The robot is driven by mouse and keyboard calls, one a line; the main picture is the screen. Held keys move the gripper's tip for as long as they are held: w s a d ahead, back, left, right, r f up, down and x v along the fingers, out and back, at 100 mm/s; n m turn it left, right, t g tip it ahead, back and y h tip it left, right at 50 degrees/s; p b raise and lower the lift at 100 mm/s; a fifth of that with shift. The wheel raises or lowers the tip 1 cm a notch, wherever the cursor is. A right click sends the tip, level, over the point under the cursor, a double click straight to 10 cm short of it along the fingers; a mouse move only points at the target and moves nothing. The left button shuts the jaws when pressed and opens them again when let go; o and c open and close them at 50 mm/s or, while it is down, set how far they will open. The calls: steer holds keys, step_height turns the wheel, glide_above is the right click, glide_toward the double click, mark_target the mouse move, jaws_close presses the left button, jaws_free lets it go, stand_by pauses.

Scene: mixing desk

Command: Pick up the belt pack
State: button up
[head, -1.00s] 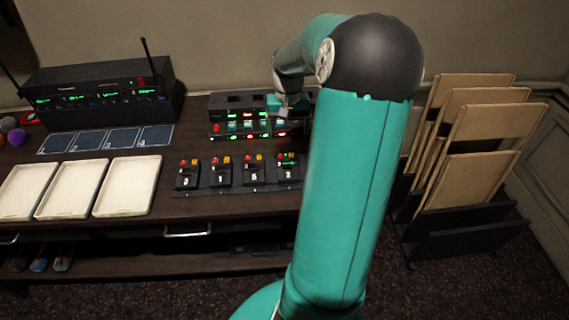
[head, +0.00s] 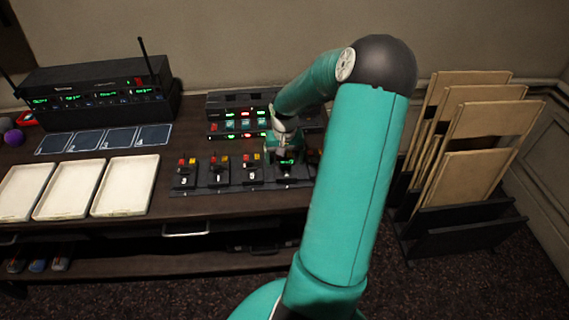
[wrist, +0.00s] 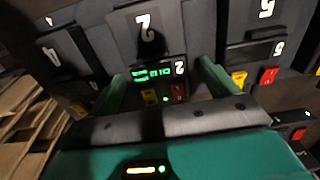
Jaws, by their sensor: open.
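Several black belt packs with red and yellow buttons stand in a row in a dark rack (head: 213,190) at the desk's front. In the wrist view this belt pack (wrist: 159,76), marked 2, lies between the two green fingers of my open gripper (wrist: 163,85). Whether the fingers touch it I cannot tell. A neighbouring pack (wrist: 258,70) with yellow and red buttons shows at right.
Behind the rack is a unit with red and green lights (head: 235,126). Dark numbered squares (head: 105,139) and white trays (head: 126,186) lie at left, before a black receiver unit with antennas (head: 95,90). A rack of tan boards (head: 470,150) stands right of the desk.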

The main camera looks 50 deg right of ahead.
steer(key=c, duration=1.1)
steer(key=shift+c, duration=0.2)
steer(key=shift+r, duration=0.1)
